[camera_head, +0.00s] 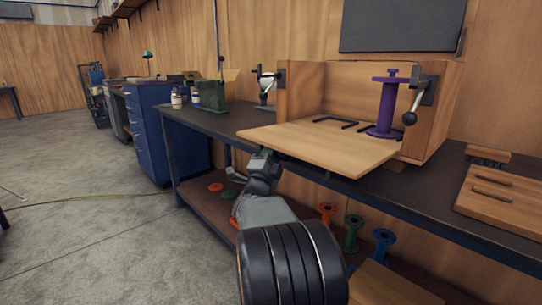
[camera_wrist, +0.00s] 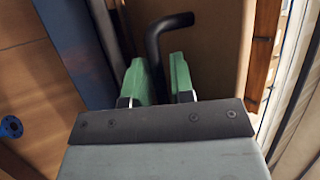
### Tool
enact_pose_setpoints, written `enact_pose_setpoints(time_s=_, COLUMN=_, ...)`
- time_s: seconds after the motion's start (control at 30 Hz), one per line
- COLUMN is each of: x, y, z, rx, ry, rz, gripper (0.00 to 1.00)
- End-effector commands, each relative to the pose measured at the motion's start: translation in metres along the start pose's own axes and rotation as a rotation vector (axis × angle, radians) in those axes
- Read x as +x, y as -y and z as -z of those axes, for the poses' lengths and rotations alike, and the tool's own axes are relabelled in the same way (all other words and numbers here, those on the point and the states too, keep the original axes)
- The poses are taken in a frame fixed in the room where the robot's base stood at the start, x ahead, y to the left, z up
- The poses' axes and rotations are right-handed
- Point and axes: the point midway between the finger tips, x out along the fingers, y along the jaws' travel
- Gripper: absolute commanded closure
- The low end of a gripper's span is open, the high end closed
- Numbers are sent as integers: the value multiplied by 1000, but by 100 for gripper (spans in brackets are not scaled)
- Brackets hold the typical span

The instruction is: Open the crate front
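The wooden crate (camera_head: 435,125) stands on the dark workbench. Its front panel (camera_head: 325,148) is folded down, lying roughly level and jutting out past the bench edge. A purple flanged pipe (camera_head: 385,105) stands upright inside. Latch levers with dark knobs sit at the crate's right side (camera_head: 417,98) and left side (camera_head: 265,83).
The workbench (camera_head: 225,122) has a lower shelf with orange, green (camera_head: 351,233) and blue (camera_head: 383,244) spools below my arm. A wooden board (camera_head: 500,200) lies on the bench at right. A blue drawer cabinet (camera_head: 160,130) stands left. The floor at left is mostly clear.

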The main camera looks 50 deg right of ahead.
Motion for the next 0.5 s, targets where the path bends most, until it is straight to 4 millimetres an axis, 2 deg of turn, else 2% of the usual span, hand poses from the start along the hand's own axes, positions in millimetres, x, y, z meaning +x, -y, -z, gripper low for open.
enact_pose_setpoints(time_s=0.3, x=1, y=0, z=0, rx=0, ry=0, rz=0, gripper=78)
enact_pose_setpoints(time_s=0.5, x=1, y=0, z=0, rx=0, ry=0, rz=0, gripper=98)
